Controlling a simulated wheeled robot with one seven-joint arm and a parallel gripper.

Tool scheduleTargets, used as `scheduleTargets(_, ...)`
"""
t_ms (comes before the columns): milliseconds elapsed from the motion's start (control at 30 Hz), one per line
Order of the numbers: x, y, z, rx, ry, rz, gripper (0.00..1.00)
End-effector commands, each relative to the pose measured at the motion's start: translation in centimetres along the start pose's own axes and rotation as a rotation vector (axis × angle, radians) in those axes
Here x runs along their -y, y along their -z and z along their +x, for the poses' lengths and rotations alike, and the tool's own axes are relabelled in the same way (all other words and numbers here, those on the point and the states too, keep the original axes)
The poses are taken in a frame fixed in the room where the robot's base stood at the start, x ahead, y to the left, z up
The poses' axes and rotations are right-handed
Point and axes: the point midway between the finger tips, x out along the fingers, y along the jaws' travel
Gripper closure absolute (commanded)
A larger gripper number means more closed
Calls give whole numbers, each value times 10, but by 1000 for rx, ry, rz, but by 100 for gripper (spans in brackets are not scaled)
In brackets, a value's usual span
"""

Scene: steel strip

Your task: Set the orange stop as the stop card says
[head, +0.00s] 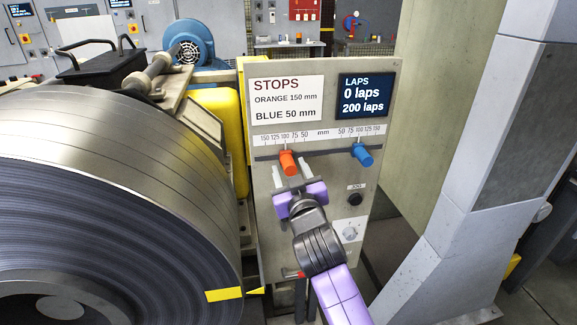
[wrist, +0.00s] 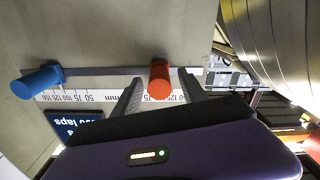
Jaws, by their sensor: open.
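The stop card (head: 287,99) reads "ORANGE 150 mm" and "BLUE 50 mm". The orange stop (head: 287,162) is a peg on the dark rail, near the 100 mark of the left scale. The blue stop (head: 361,154) sits near the 100 mark of the right scale. My gripper (head: 291,173) is open in front of the panel, just below the orange stop in the head view. In the wrist view, its fingers stand on either side of the orange stop (wrist: 160,78), with gaps visible. The blue stop (wrist: 38,81) is at the far left there.
A laps display (head: 364,95) shows 0 laps and 200 laps. A black button (head: 355,199) and a dial (head: 350,231) are lower on the panel. A large steel coil (head: 110,200) fills the left. A grey pillar (head: 490,160) stands right.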

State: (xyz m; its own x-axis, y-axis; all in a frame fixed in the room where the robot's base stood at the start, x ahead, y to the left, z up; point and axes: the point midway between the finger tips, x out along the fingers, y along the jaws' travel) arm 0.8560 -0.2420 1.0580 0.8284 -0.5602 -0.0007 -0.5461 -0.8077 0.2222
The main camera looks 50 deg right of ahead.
Motion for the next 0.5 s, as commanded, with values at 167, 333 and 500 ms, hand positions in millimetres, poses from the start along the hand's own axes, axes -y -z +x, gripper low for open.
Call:
scheduleTargets(167, 0, 0, 11, 0, 0, 0, 50)
scheduleTargets(333, 0, 0, 12, -1, 0, 0, 50)
scheduleTargets(500, 0, 0, 12, -1, 0, 0, 66)
